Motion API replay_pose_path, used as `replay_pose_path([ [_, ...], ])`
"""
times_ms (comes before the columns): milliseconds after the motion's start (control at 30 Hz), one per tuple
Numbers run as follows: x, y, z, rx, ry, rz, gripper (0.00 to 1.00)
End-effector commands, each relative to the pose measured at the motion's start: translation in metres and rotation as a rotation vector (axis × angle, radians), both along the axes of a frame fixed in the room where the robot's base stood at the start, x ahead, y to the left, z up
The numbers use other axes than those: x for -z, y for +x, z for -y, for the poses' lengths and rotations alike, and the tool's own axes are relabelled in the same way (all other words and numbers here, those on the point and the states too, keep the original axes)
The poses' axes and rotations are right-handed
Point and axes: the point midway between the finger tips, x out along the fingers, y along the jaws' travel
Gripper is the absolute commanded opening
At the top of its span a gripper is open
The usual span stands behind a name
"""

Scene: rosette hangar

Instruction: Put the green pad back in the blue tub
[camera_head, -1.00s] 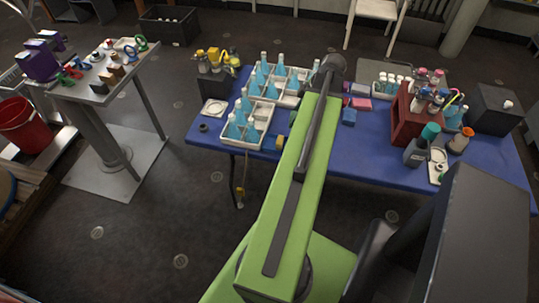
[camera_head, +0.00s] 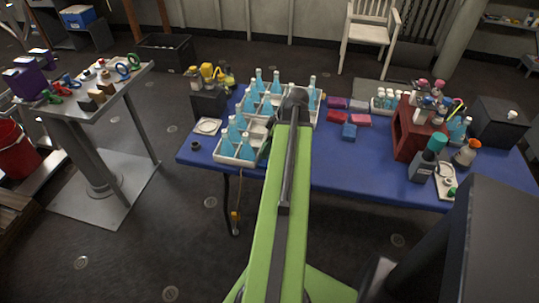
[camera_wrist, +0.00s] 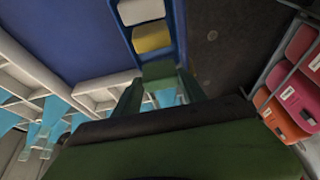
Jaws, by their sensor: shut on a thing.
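In the wrist view, the blue tub (camera_wrist: 182,32) shows ahead of my gripper at the top middle. It holds a white pad (camera_wrist: 140,10) and a yellow pad (camera_wrist: 151,37) in a row. My gripper (camera_wrist: 160,86) is shut on the green pad (camera_wrist: 158,70), held between its fingers at the near end of the tub. I cannot tell whether the green pad is inside the tub or above it. In the head view my arm hides the gripper, the pad and the tub.
The blue table (camera_head: 330,175) carries white bottle racks (camera_head: 228,159) beside my arm. Loose coloured pads (camera_head: 349,131) and a dark red rack (camera_head: 402,145) stand to the right. In the wrist view, pink and orange labelled things (camera_wrist: 285,115) lie at the right, and a white rack (camera_wrist: 50,80) at the left.

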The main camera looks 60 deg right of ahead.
Motion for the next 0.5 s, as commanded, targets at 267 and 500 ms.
replay_pose_path([
  [267,0.037,0.000,0.000,-0.001,0.000,0.000,0.16],
  [500,0.039,0.000,0.000,-0.001,0.001,0.000,0.16],
])
